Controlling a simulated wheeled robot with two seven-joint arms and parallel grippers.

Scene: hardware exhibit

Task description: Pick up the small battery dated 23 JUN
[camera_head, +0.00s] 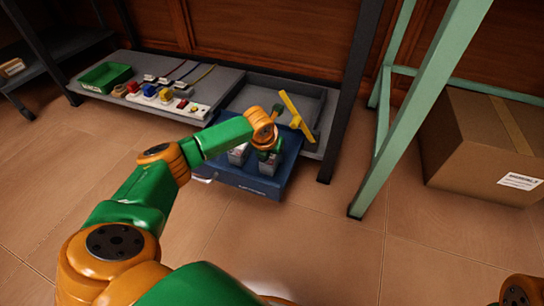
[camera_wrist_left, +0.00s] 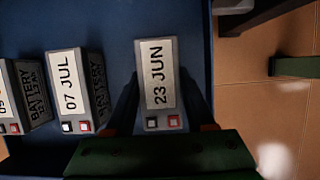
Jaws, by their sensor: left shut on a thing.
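The small battery dated 23 JUN (camera_wrist_left: 157,75) is grey with a white label, and a dark and a red terminal at its near end. In the left wrist view it sits between the dark fingers of my left gripper (camera_wrist_left: 160,100), which is shut on it. In the head view my left gripper (camera_head: 269,153) is over the blue tray (camera_head: 235,184), with the grey battery (camera_head: 268,168) below it. The 07 JUL battery (camera_wrist_left: 72,88) and another battery (camera_wrist_left: 22,95), its date cut off, stand to the left. My right gripper is out of view.
A grey low shelf (camera_head: 225,88) holds a green bin (camera_head: 105,77), a power strip with coloured plugs (camera_head: 165,97) and a yellow tool (camera_head: 297,115). A dark post (camera_head: 350,90) and a green frame leg (camera_head: 410,120) stand to the right, near a cardboard box (camera_head: 470,145). The front floor is clear.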

